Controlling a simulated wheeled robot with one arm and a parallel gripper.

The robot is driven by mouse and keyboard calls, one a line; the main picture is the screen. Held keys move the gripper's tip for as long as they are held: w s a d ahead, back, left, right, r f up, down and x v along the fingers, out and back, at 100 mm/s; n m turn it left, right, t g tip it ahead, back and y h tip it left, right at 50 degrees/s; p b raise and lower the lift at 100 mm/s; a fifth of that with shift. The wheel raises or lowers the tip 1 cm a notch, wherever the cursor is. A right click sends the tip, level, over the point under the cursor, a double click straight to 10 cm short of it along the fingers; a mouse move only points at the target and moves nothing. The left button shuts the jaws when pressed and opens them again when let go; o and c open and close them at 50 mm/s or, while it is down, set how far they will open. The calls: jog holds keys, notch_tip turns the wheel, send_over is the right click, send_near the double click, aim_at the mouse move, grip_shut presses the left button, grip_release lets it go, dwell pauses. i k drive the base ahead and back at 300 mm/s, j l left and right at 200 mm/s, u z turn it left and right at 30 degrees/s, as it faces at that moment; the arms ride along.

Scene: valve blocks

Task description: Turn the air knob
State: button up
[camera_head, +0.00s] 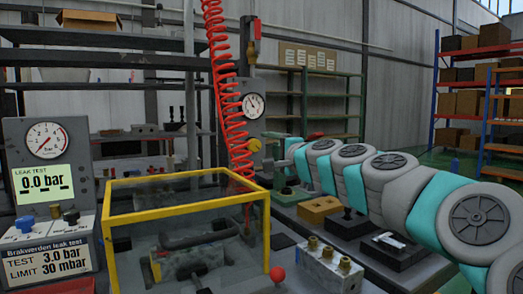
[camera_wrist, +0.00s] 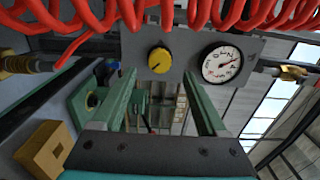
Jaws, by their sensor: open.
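The yellow air knob (camera_head: 254,145) sits low on a grey panel, below a round white gauge (camera_head: 253,105). In the wrist view the knob (camera_wrist: 160,60) faces me, with a dark pointer mark on its face and the gauge (camera_wrist: 221,62) to its right. My gripper (camera_wrist: 158,78) is open and empty. Its two green fingers point at the panel, one to each side of the knob's line, and the knob shows just beyond the tips. No contact can be made out. In the head view my arm reaches in from the right, and its end is just right of the knob.
A red coiled hose (camera_head: 224,90) hangs left of the panel and crosses the top of the wrist view. A yellow-framed clear box (camera_head: 187,207) stands in front. A leak tester (camera_head: 45,170) is at the left. Valve blocks (camera_head: 328,265) stand on the bench below my arm.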

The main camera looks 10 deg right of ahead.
aim_at(71, 217)
jog(key=k+l, duration=0.25)
jog(key=k, duration=0.25)
jog(key=k+l, duration=0.2)
jog(key=k, duration=0.25)
